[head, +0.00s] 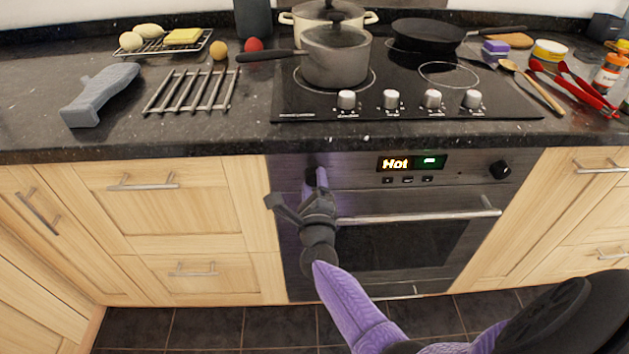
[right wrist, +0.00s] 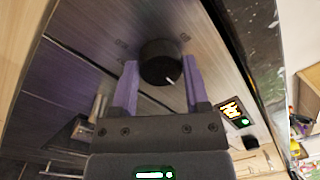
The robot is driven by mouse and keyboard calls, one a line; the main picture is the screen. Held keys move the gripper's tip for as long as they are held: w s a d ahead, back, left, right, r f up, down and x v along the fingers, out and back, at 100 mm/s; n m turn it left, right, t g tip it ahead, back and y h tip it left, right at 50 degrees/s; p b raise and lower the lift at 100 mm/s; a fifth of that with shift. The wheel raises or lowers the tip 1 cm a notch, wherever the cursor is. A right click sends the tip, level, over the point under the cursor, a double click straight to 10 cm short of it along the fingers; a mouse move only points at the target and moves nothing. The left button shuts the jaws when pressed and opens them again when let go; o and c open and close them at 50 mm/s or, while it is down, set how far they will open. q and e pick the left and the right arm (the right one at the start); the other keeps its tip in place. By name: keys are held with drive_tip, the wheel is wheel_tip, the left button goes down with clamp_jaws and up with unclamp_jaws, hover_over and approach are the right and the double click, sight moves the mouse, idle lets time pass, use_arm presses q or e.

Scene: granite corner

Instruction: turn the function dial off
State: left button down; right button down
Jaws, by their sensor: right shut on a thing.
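The function dial is a black round knob (right wrist: 160,60) at the left end of the oven's front panel. In the right wrist view it sits between the two purple fingertips of my right gripper (right wrist: 162,80), one on each side. A small white mark shows on the dial's rim, toward the lower right of that view. In the head view my right gripper (head: 316,178) reaches up to the panel and mostly hides the dial. It is shut on the dial. My left gripper is not in view.
The oven display (head: 411,163) reads "Hot". A second black dial (head: 500,169) is at the panel's right end. The oven door handle (head: 420,216) runs below, close beside my right gripper. Pots (head: 336,58) stand on the hob above the worktop edge.

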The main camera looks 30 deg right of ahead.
drive_tip(key=shift+n, duration=1)
drive_tip(key=n+p, duration=0.1)
drive_tip(key=n, duration=0.1)
drive_tip(key=shift+n+y, duration=0.3)
drive_tip(key=shift+n, duration=0.1)
drive_tip(key=n+p, duration=0.1)
drive_tip(key=n, duration=0.4)
drive_tip(key=shift+y+p, duration=0.3)
drive_tip(key=shift+p, duration=0.05)
drive_tip(key=n+p, duration=0.2)
drive_tip(key=n, duration=0.4)
drive_tip(key=shift+y, duration=0.3)
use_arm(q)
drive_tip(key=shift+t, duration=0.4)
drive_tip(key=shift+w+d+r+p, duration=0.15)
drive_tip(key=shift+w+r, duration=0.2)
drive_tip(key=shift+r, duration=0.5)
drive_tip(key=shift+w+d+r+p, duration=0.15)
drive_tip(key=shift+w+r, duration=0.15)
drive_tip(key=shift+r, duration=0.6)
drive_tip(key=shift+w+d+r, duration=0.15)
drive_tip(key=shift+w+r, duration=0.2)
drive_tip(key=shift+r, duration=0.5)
use_arm(e)
drive_tip(key=shift+s+f+n, duration=0.1)
drive_tip(key=shift+n, duration=1.4)
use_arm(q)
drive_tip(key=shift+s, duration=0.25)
